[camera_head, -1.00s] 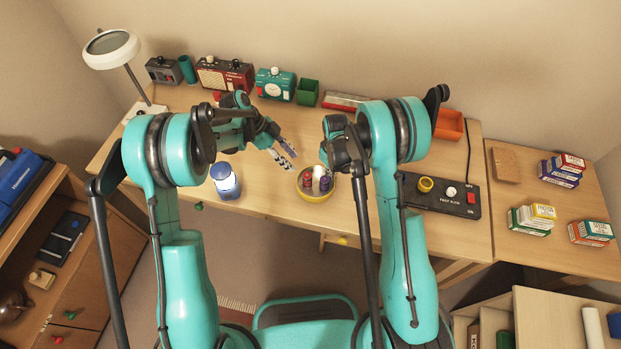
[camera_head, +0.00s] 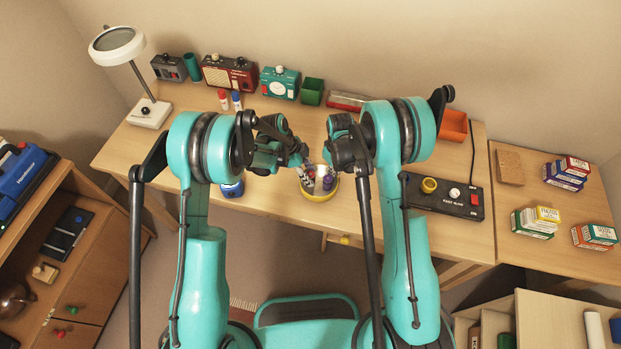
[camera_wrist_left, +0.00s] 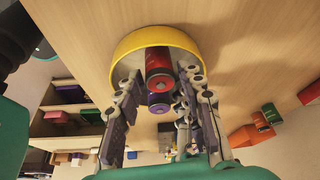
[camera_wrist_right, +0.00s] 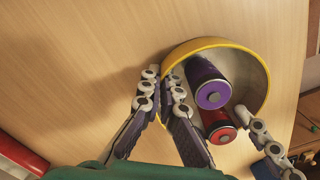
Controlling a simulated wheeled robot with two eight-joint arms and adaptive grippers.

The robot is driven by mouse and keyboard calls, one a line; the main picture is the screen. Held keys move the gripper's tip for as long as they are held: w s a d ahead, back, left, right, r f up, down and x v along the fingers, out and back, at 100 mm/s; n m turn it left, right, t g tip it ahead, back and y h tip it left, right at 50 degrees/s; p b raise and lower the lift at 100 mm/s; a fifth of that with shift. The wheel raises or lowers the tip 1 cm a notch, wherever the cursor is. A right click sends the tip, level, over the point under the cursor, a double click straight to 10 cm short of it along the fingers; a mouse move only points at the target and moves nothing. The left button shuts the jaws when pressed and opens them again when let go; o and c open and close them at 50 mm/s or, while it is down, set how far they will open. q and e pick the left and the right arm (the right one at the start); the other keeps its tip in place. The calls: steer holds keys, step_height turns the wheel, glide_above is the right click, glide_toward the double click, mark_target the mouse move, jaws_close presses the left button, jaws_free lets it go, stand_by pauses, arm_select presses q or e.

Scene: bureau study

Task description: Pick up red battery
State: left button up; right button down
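The red battery (camera_wrist_left: 158,62) lies in a round yellow-rimmed bowl (camera_wrist_left: 128,42) beside a purple battery (camera_wrist_left: 159,103). In the right wrist view the red battery (camera_wrist_right: 219,127) and purple battery (camera_wrist_right: 208,84) show ends toward the camera. My left gripper (camera_wrist_left: 160,90) is open, its fingers on either side of the batteries at the bowl; contact cannot be told. My right gripper (camera_wrist_right: 215,125) is also open, with two fingers by the bowl's left rim and one at its right. In the head view the bowl (camera_head: 318,196) is partly hidden by my arms.
A blue-and-white jar (camera_head: 232,188) stands left of the bowl. A control box (camera_head: 448,197) is to the right. The desk's front edge is close to the bowl.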

mark_target(311, 174)
arm_select(q)
steer(key=shift+x, duration=0.85)
jaws_close()
step_height(311, 174, up, 10)
steer(key=shift+r, duration=0.1)
arm_select(e)
steer(key=c, duration=1.6)
jaws_free()
steer(key=shift+c, duration=0.2)
